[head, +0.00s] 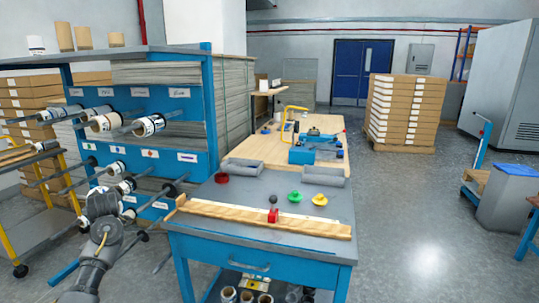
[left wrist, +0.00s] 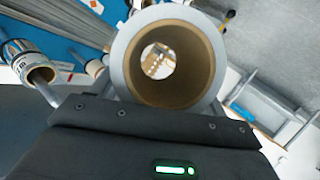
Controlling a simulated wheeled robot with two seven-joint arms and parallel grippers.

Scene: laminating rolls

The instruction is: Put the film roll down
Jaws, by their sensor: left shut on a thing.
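The film roll (left wrist: 190,88) shows end-on in the left wrist view, with a brown cardboard core and a pale grey outer wrap. My left gripper (head: 103,203) is shut on it, in front of the blue roll rack (head: 184,140). The roll sits just beyond the dark gripper body in the left wrist view, and I see through its hollow core. In the head view the gripper and arm mostly hide the roll. My right gripper is not in view.
Several rolls, such as one white roll (head: 149,125), sit on the rack's pegs, which stick out near my left arm. A yellow-framed cart (head: 66,180) stands left.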

